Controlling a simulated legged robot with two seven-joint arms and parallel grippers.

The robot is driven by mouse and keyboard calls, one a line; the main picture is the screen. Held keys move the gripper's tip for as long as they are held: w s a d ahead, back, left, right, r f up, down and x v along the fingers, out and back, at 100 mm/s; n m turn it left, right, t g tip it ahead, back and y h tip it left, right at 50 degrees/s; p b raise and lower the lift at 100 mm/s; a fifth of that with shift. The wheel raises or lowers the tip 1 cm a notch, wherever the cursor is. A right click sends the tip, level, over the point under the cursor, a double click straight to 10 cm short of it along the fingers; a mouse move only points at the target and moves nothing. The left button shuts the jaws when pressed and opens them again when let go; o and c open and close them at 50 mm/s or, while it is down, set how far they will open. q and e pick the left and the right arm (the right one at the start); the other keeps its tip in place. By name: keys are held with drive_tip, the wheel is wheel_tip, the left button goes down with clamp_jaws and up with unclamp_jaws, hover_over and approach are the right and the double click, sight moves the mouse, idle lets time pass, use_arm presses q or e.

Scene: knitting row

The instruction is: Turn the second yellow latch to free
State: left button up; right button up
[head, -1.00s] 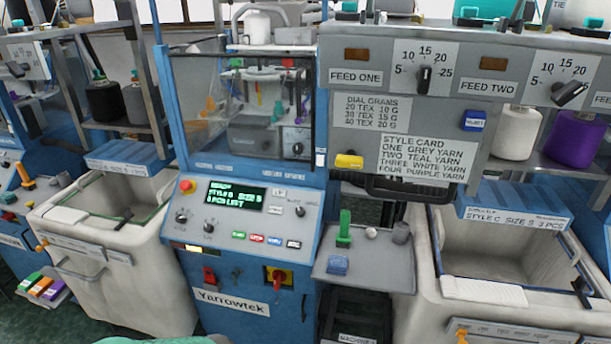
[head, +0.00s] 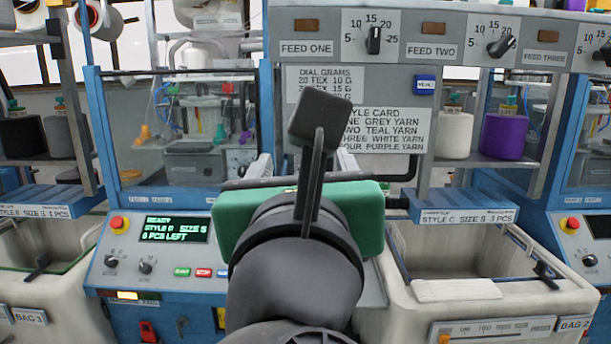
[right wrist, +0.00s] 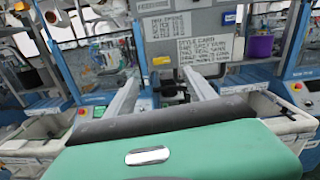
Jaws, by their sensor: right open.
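The yellow latch (right wrist: 161,61) on the grey feed panel shows small in the right wrist view, left of the style card. In the head view my arm hides it. My right gripper (right wrist: 162,78) is open, its two pale fingers spread towards the panel, one on each side of the latch in the picture. I cannot tell whether they touch anything. The right gripper also shows in the head view (head: 303,162), mostly behind its own green body. A dark handle (right wrist: 172,90) sits below the latch, between the fingers. My left gripper is not in view.
The style card (head: 388,130) and feed dials (head: 374,40) are on the panel above. A control console (head: 165,245) stands left, and a pale bin (head: 490,292) right. Yarn cones, one purple (head: 504,136), stand on the right shelf.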

use_arm(q)
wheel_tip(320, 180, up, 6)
drive_tip(key=p, duration=0.6)
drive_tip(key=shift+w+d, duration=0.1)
use_arm(e)
drive_tip(key=w+m, duration=0.1)
drive_tip(key=w, duration=1.5)
drive_tip(key=shift+d, duration=0.15)
drive_tip(key=shift+f, duration=0.15)
drive_tip(key=shift+c, duration=0.2)
drive_tip(key=c, duration=1.3)
use_arm(q)
drive_tip(key=shift+p, duration=0.3)
use_arm(e)
drive_tip(key=shift+c, duration=0.2)
